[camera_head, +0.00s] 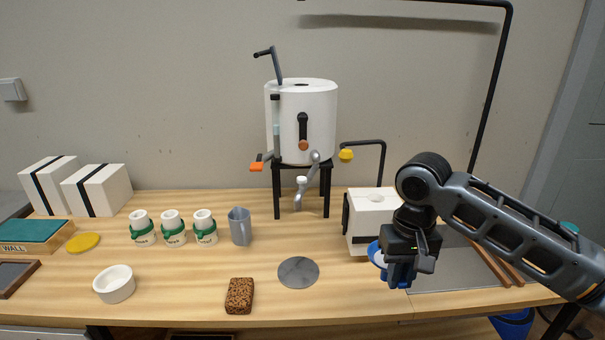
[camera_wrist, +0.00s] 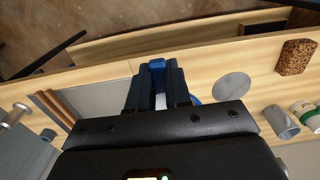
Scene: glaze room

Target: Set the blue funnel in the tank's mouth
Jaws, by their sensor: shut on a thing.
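The tank (camera_head: 308,120) is a white drum on a black stand at the back centre, with a dark mouth (camera_head: 302,85) in its top. My gripper (camera_head: 400,277) is low over the right part of the table, far to the right of and below that mouth. It is shut on a blue part, which I take as the blue funnel; this shows between the fingertips in the wrist view (camera_wrist: 157,65). A blue rim with white inside (camera_head: 375,253) shows just left of my gripper. The fingers hide much of it, and I cannot tell whether it belongs to the held part.
A white box (camera_head: 371,220) with a hole in its top stands just behind my gripper. A black pipe with a yellow end (camera_head: 346,155) rises behind it. A grey disc (camera_head: 298,272), brown sponge-like block (camera_head: 239,296), grey mug (camera_head: 240,227) and several white jars stand left.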

